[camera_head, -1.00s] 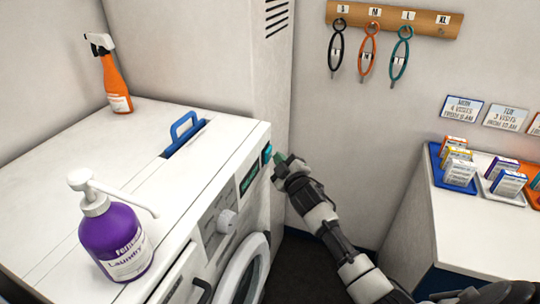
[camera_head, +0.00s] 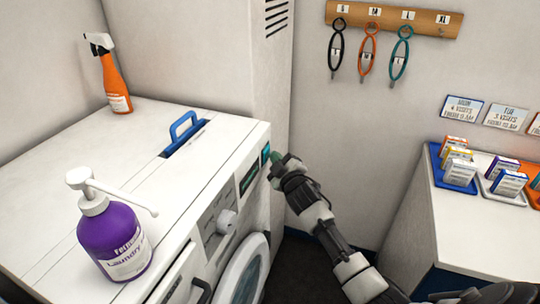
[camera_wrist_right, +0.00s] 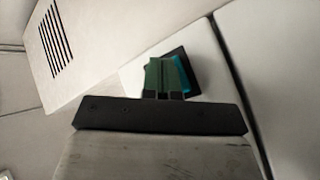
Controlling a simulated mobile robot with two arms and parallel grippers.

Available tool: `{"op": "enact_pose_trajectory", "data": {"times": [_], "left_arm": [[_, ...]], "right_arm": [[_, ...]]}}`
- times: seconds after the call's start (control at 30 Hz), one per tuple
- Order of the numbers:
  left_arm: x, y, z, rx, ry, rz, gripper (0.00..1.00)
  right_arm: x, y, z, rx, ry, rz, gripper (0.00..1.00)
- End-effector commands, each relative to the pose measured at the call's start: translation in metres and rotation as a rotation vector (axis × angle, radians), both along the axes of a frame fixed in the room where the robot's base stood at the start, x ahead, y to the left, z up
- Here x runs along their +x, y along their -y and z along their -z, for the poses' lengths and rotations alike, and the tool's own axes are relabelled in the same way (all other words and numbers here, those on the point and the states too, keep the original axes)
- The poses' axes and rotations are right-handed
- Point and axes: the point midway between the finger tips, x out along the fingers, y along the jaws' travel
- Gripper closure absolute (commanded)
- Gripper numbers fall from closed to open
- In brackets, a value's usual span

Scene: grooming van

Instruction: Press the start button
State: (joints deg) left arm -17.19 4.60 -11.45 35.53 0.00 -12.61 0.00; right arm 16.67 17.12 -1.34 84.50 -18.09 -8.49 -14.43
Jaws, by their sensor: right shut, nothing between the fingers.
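The start button (camera_head: 265,154) is a small teal button in a dark frame at the right end of the white washing machine's (camera_head: 227,190) front panel. In the right wrist view the button (camera_wrist_right: 205,73) shows partly behind my fingers. My right gripper (camera_head: 276,160) is shut and empty, with its green fingertips at the button. In the right wrist view the shut fingertips (camera_wrist_right: 168,74) overlap the left part of the button. I cannot tell whether they touch it. My left gripper is not in view.
A purple pump bottle (camera_head: 113,238), a blue handle (camera_head: 184,133) and an orange spray bottle (camera_head: 114,80) are on the machine top. A counter with trays of boxes (camera_head: 460,195) stands at the right. Loops hang from a wooden rack (camera_head: 395,17) on the wall.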

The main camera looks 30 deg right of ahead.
Motion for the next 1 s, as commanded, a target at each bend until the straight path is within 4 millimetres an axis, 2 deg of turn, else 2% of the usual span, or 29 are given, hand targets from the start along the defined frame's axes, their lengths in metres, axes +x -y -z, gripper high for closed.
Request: {"op": "enact_pose_trajectory", "data": {"times": [1.0], "left_arm": [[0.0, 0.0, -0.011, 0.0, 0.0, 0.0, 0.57]], "right_arm": [[-0.017, 0.014, -0.001, 0.0, 0.0, 0.0, 1.0]]}}
